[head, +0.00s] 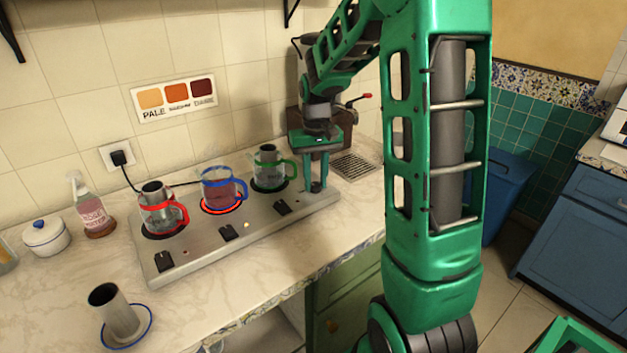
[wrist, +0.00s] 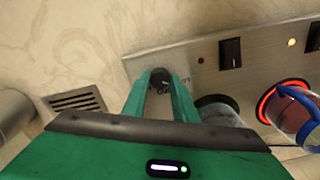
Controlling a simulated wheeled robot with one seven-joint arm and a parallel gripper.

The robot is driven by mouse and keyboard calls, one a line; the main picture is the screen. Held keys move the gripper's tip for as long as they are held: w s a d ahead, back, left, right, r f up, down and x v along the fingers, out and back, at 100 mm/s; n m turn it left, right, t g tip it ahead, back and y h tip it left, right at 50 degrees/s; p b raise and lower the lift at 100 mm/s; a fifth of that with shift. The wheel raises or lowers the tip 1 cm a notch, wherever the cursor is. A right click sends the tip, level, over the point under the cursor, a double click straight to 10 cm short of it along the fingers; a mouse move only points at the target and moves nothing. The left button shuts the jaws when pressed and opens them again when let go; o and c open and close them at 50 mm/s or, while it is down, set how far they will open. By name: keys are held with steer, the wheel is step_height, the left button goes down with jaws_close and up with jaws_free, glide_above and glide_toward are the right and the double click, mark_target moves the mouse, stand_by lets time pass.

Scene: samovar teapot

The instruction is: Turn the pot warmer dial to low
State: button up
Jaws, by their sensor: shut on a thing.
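The pot warmer (head: 200,250) is a long metal slab on the counter with three round plates. Its dial (wrist: 160,78) is a small dark round knob at the end of the panel, between my fingers in the wrist view. My gripper (head: 316,186) points down over the warmer's right end and is shut on the dial. In the head view the fingers mostly hide the dial. Small marks are beside it in the wrist view, but I cannot read its setting. The middle plate glows red under the blue-handled pot (head: 222,190).
A green-handled pot (head: 268,168) stands close left of my gripper; a red-handled pot (head: 160,212) is farther left. Black rocker switches (head: 228,232) line the front. A drain grate (head: 354,166) lies to the right. The counter in front is mostly clear.

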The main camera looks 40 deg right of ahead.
mark_target(314, 184)
steer(key=o, duration=1)
steer(key=shift+w, duration=0.2)
steer(key=shift+o, duration=0.2)
steer(key=shift+s, duration=0.1)
steer(key=shift+r, duration=0.15)
step_height(314, 184, up, 10)
steer(key=shift+r, duration=0.25)
steer(key=s+a+f+m, duration=0.1)
steer(key=s+f, duration=0.1)
steer(key=s, duration=1.2)
steer(key=s+a+f+m, duration=0.1)
steer(key=s+f, duration=0.2)
steer(key=s, duration=1.2)
steer(key=shift+a+f, duration=0.35)
